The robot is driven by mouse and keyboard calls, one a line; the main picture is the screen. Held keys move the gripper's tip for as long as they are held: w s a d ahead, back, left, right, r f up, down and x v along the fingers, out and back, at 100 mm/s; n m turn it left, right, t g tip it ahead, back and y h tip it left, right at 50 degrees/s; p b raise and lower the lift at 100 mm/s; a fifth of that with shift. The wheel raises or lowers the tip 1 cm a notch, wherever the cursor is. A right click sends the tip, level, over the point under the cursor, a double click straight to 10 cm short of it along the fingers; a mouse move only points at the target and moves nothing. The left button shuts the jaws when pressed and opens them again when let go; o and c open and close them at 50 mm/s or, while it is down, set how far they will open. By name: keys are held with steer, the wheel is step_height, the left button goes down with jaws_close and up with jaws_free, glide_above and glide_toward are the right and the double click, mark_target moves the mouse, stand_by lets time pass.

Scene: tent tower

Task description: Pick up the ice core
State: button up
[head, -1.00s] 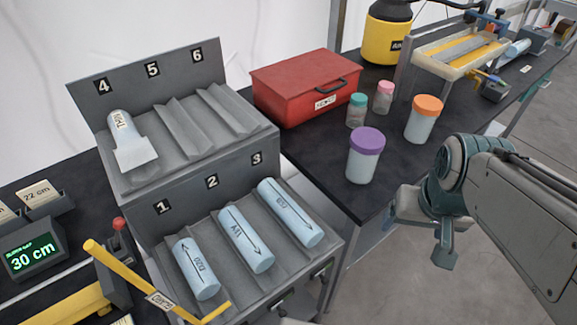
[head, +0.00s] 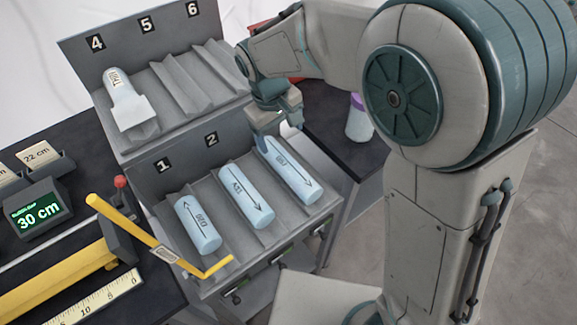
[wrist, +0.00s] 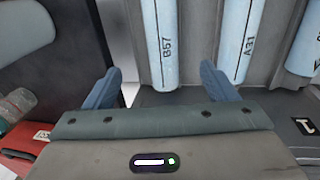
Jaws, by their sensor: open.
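Three pale blue ice cores with dark arrows lie in the lower rack: one in slot 1 (head: 197,225), one in slot 2 (head: 246,196), one in slot 3 (head: 291,172). A fourth cylinder with a white sleeve (head: 126,100) lies in slot 4. My gripper (head: 275,132) is open and empty near the upper end of the slot 3 core, partly covering it. In the wrist view, my gripper (wrist: 160,84) has its fingers apart, with the core marked B57 (wrist: 160,45) lined up between them; I cannot tell the height gap. Core A31 (wrist: 238,42) lies beside it.
The grey stepped rack (head: 180,150) has ridges between its slots; slots 5 and 6 are empty. A yellow lever (head: 130,228) stands in front of slot 1. A purple-lidded jar (head: 358,120) stands on the dark table behind my arm. The red box is mostly hidden.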

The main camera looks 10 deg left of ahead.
mark_target(286, 161)
steer(key=f, duration=0.4)
steer(key=w+f, duration=0.1)
steer(key=f, duration=0.4)
steer(key=d+f, duration=0.1)
steer(key=f, duration=0.3)
steer(key=shift+w+f+p, duration=0.25)
steer(key=shift+f+p, duration=0.05)
steer(key=shift+p, duration=0.05)
steer(key=c, duration=1.5)
steer(key=shift+r, duration=0.1)
